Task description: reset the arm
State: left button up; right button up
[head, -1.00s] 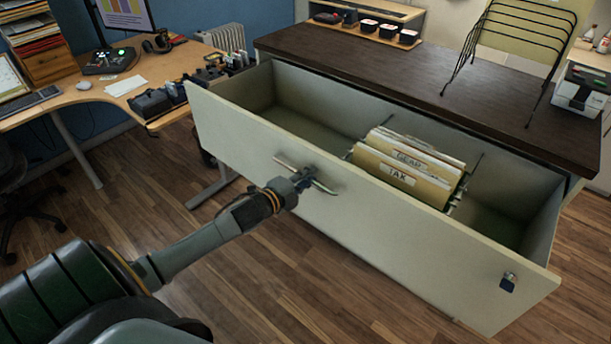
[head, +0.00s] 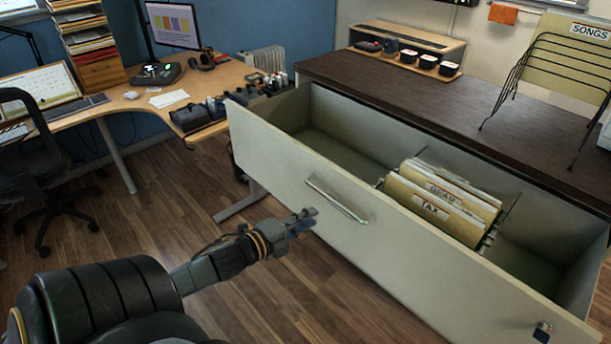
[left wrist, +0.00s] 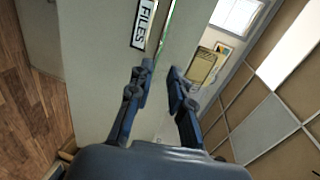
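My left gripper (head: 303,220) is in front of the open drawer, apart from its handle, with nothing held. In the left wrist view its two fingers (left wrist: 160,85) stand apart with an empty gap between them. The bar handle (head: 337,200) is on the front panel of the drawer (head: 290,165), up and right of the gripper. In the left wrist view a "FILES" label (left wrist: 144,24) shows on the pale front beyond the fingers. My right gripper is in neither view.
The pulled-out drawer holds hanging folders (head: 440,208) with a "TAX" tab. A dark cabinet top (head: 430,105) lies behind it, with a wire rack (head: 560,75). A desk (head: 95,103) and chair (head: 40,165) stand at left. Wooden floor (head: 180,190) is clear between.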

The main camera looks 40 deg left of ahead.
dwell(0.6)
pick_arm(q)
jog(key=s+a+f+n+g+y, duration=0.1)
jog(key=s+f+n+g, duration=0.35)
jog(key=f, duration=1.15)
jog(key=s+a+f+n+g+y, duration=0.2)
jog(key=s+f+n, duration=0.45)
jog(key=f, duration=0.95)
jog(key=s+d+f+n+g, duration=0.1)
jog(key=s+d+f+g, duration=0.1)
jog(key=s+d+f, duration=0.4)
jog(key=s+d+f+n+g+h, duration=0.1)
jog(key=s+d+f, duration=0.5)
jog(key=s, duration=0.6)
jog(key=s+d+f+n+g+h, duration=0.1)
jog(key=s+d+f+n+g, duration=0.2)
jog(key=s, duration=0.6)
notch_tip(320, 180, down, 4)
jog(key=d+g, duration=0.2)
jog(key=d, duration=0.1)
jog(key=shift+a, duration=0.1)
